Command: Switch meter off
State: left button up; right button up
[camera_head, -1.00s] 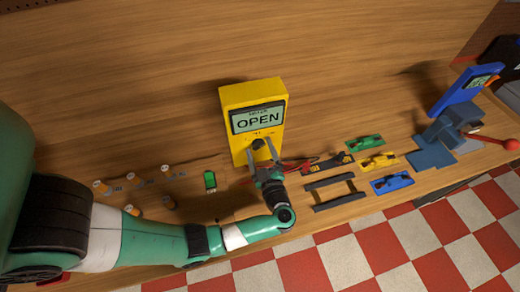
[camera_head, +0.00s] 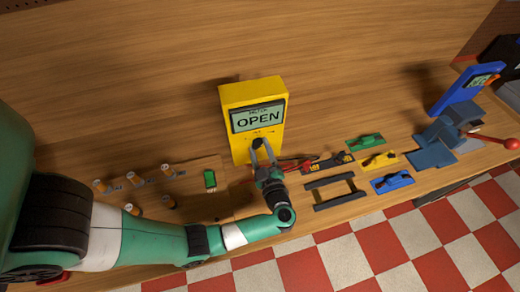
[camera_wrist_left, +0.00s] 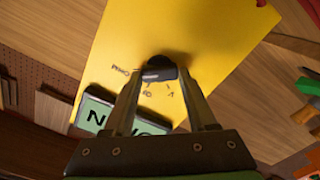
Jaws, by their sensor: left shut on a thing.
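The yellow meter (camera_head: 240,95) stands upright on the bench, and its screen (camera_head: 258,117) reads OPEN. Its black knob (camera_wrist_left: 160,69) sits on the front face below the screen, with small printed marks around it. My left gripper (camera_head: 260,148) is at the meter's lower front, its two fingers shut on the knob. In the left wrist view the fingertips (camera_wrist_left: 160,76) are on either side of the knob. I cannot read all the marks around it. My right gripper is not in view.
Red leads (camera_head: 298,164) lie right of the meter. A black frame (camera_head: 335,192) and green (camera_head: 365,141), yellow (camera_head: 379,161) and blue (camera_head: 392,182) pieces lie further right. A blue device (camera_head: 465,92) stands at far right. Several small cylinders are at left, near a green item (camera_head: 210,180).

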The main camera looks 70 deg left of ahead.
pick_arm(q)
jog(key=n+b, duration=0.1)
jog(key=n, duration=0.1)
jog(key=n+b, duration=0.1)
jog(key=n, duration=0.1)
jog(key=n+b, duration=0.1)
jog(key=n, duration=0.1)
jog(key=shift+f, duration=0.25)
jog(key=n+b, duration=0.2)
jog(key=n, duration=0.2)
jog(key=shift+r+n, duration=0.1)
jog(key=shift+n, duration=0.2)
jog(key=o, duration=1.4)
jog(key=shift+c, duration=0.2)
jog(key=s+d+b, duration=0.1)
jog(key=d+b, duration=0.1)
jog(key=d, duration=0.9)
jog(key=shift+d, duration=0.35)
